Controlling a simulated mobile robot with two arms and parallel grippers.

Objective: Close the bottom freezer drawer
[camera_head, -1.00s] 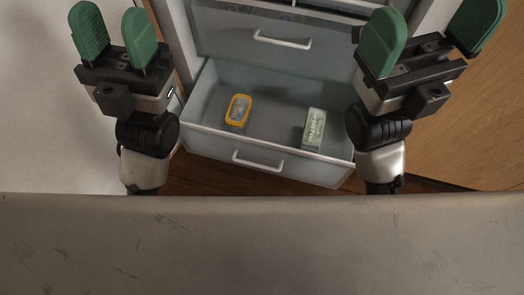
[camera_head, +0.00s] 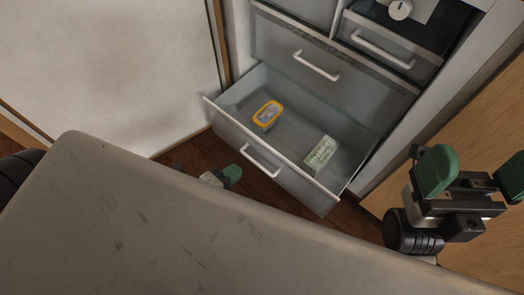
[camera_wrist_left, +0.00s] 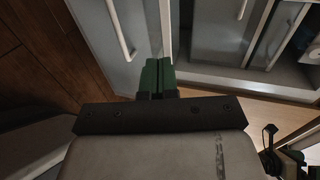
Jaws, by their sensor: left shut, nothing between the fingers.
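The bottom freezer drawer (camera_head: 300,184) is pulled out, with a white bar handle (camera_head: 262,160) on its front. A yellow-rimmed container (camera_head: 267,114) and a pale green box (camera_head: 320,153) lie inside it. My left gripper (camera_head: 231,174) is low in front of the drawer, left of the handle and partly hidden by my body. In the left wrist view its green fingers (camera_wrist_left: 156,76) are together and empty, beside the drawer front (camera_wrist_left: 98,45); I cannot tell whether they touch it. My right gripper (camera_head: 476,174) is open and empty at the right.
A closed drawer (camera_head: 300,62) is above the open one, and another drawer (camera_head: 385,52) is at its upper right. A white wall panel (camera_head: 110,70) is on the left, a wooden panel (camera_head: 450,120) on the right. Dark wooden floor (camera_head: 190,152) shows in front of the drawer.

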